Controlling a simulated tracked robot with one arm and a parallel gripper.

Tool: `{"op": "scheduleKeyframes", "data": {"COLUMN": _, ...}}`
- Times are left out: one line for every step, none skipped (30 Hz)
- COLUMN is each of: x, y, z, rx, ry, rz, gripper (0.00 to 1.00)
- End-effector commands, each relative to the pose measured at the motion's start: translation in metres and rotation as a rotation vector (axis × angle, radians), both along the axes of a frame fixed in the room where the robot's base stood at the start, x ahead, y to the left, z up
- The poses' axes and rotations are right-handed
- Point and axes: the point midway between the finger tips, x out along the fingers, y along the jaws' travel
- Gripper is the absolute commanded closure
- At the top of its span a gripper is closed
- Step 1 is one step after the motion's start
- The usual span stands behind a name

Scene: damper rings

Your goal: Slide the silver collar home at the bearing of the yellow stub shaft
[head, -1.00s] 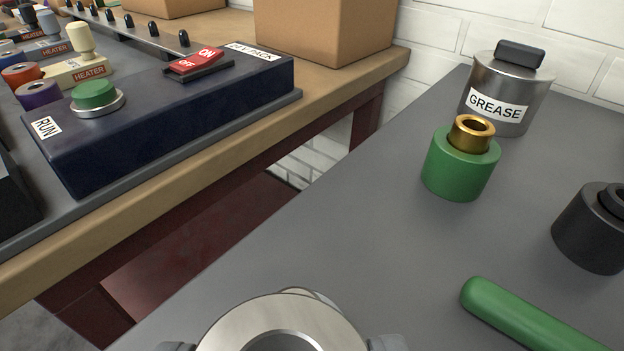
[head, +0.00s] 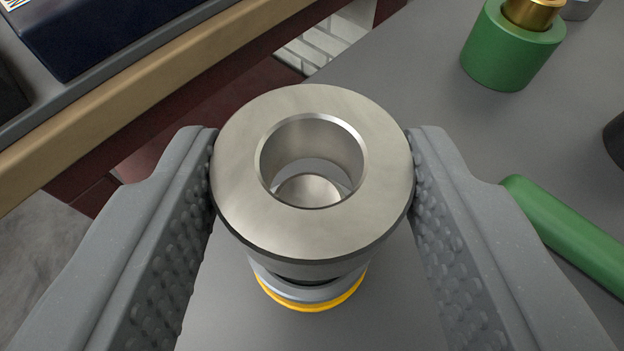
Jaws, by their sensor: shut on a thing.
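The silver collar (head: 312,228) is a thick metal ring in the middle of the head view, its bore facing up toward the camera. My gripper (head: 313,165) is shut on it, one ridged grey jaw on each side. Through the bore shows a rounded metal shaft end (head: 310,187), set toward the near side of the opening. Below the collar's near edge show a pale metal ring and a yellow band (head: 322,304) of the stub shaft. The collar hides most of the shaft and bearing. I cannot tell whether the shaft tip is inside the bore or below it.
A green cylinder (head: 505,55) with a brass sleeve (head: 533,12) stands at the upper right on the grey bench top. A green rod (head: 570,235) lies right of the right jaw. A dark object (head: 617,140) is at the right edge. A wooden bench edge (head: 120,110) is at left.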

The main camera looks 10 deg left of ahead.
Motion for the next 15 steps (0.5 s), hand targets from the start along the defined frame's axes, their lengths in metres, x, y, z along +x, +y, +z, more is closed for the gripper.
{"op": "scheduleKeyframes", "data": {"x": 0.0, "y": 0.0, "z": -0.002, "rx": 0.0, "ry": -0.001, "rz": 0.0, "gripper": 0.9}}
{"op": "scheduleKeyframes", "data": {"x": 0.0, "y": 0.0, "z": -0.003, "rx": 0.0, "ry": -0.001, "rz": 0.0, "gripper": 0.9}}
{"op": "scheduleKeyframes", "data": {"x": 0.0, "y": 0.0, "z": -0.005, "rx": 0.0, "ry": 0.0, "rz": 0.0, "gripper": 0.9}}
{"op": "scheduleKeyframes", "data": {"x": 0.0, "y": 0.0, "z": -0.006, "rx": 0.0, "ry": 0.0, "rz": 0.0, "gripper": 0.9}}
{"op": "scheduleKeyframes", "data": {"x": 0.0, "y": 0.001, "z": -0.007, "rx": -0.001, "ry": 0.0, "rz": 0.001, "gripper": 0.9}}
{"op": "scheduleKeyframes", "data": {"x": 0.0, "y": 0.001, "z": -0.009, "rx": -0.001, "ry": 0.0, "rz": 0.001, "gripper": 0.9}}
{"op": "scheduleKeyframes", "data": {"x": 0.0, "y": 0.001, "z": -0.01, "rx": -0.001, "ry": 0.001, "rz": 0.001, "gripper": 0.9}}
{"op": "scheduleKeyframes", "data": {"x": 0.0, "y": 0.001, "z": -0.012, "rx": 0.0, "ry": 0.001, "rz": 0.002, "gripper": 0.9}}
{"op": "scheduleKeyframes", "data": {"x": 0.0, "y": 0.001, "z": -0.013, "rx": 0.0, "ry": 0.001, "rz": 0.002, "gripper": 0.9}}
{"op": "scheduleKeyframes", "data": {"x": 0.0, "y": 0.001, "z": -0.015, "rx": 0.0, "ry": 0.001, "rz": 0.002, "gripper": 0.9}}
{"op": "scheduleKeyframes", "data": {"x": 0.0, "y": 0.002, "z": -0.016, "rx": 0.0, "ry": 0.001, "rz": 0.002, "gripper": 0.9}}
{"op": "scheduleKeyframes", "data": {"x": 0.0, "y": 0.002, "z": -0.018, "rx": 0.0, "ry": 0.001, "rz": 0.003, "gripper": 0.9}}
{"op": "scheduleKeyframes", "data": {"x": 0.0, "y": 0.002, "z": -0.019, "rx": 0.0, "ry": 0.001, "rz": 0.003, "gripper": 0.9}}
{"op": "scheduleKeyframes", "data": {"x": 0.0, "y": 0.002, "z": -0.02, "rx": -0.001, "ry": 0.001, "rz": 0.004, "gripper": 0.9}}
{"op": "scheduleKeyframes", "data": {"x": 0.0, "y": 0.003, "z": -0.022, "rx": 0.0, "ry": 0.001, "rz": 0.004, "gripper": 0.9}}
